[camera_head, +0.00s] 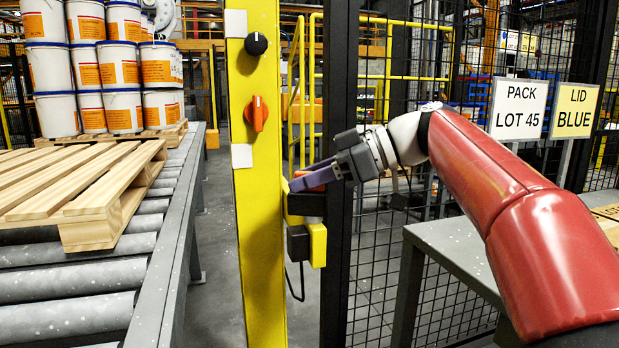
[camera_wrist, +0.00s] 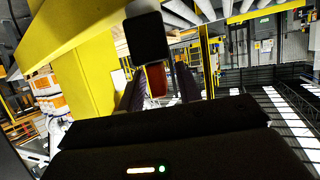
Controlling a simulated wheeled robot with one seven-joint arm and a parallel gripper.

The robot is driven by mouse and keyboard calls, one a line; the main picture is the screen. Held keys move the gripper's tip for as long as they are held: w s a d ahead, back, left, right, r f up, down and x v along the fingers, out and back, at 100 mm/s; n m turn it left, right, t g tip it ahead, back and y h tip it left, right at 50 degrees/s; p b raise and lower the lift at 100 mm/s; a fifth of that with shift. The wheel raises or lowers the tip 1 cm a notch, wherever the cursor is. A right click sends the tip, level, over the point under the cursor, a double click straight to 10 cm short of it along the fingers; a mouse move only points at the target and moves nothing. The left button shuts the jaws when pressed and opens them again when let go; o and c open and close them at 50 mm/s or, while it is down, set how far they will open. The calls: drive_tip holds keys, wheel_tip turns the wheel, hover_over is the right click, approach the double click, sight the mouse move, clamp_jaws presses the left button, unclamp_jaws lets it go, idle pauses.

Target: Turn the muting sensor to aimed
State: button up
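A red-orange part (camera_head: 318,177), which looks like the muting sensor's lever, sits at the side of the yellow post above black and yellow blocks (camera_head: 317,245). My gripper (camera_head: 302,183) reaches in from the right, its purple fingers pointing left at this part and partly hiding it. In the wrist view the red part (camera_wrist: 157,80) lies between the two fingers of my gripper (camera_wrist: 158,88). A narrow dark gap shows beside the right finger, so the gripper looks open around it. Contact cannot be made out. A black block (camera_wrist: 147,37) stands just beyond the fingertips.
The yellow post (camera_head: 255,200) also carries a black knob (camera_head: 256,43) and an orange knob (camera_head: 258,113). A roller conveyor (camera_head: 75,275) with a wooden pallet (camera_head: 90,190) and stacked pails is at left. A dark fence post stands behind my gripper; a grey table (camera_head: 450,245) is at right.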

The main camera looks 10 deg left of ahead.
clamp_jaws()
drive_tip(key=shift+r+n+g+p, duration=0.2)
drive_tip(key=shift+n+g+p, duration=0.2)
drive_tip(key=shift+g+p, duration=0.25)
drive_tip(key=n+g+p, duration=0.2)
drive_tip(key=p, duration=0.1)
drive_tip(key=shift+r+g+h, duration=0.1)
drive_tip(key=shift+g+h, duration=0.15)
drive_tip(key=shift+h, duration=0.15)
drive_tip(key=shift+n+g+h+p, duration=0.4)
drive_tip(key=shift+n+g+p, duration=0.2)
drive_tip(key=shift+n+g, duration=0.15)
drive_tip(key=shift+s+f+n, duration=0.1)
drive_tip(key=shift+f+n, duration=0.15)
drive_tip(key=shift+f, duration=0.05)
unclamp_jaws()
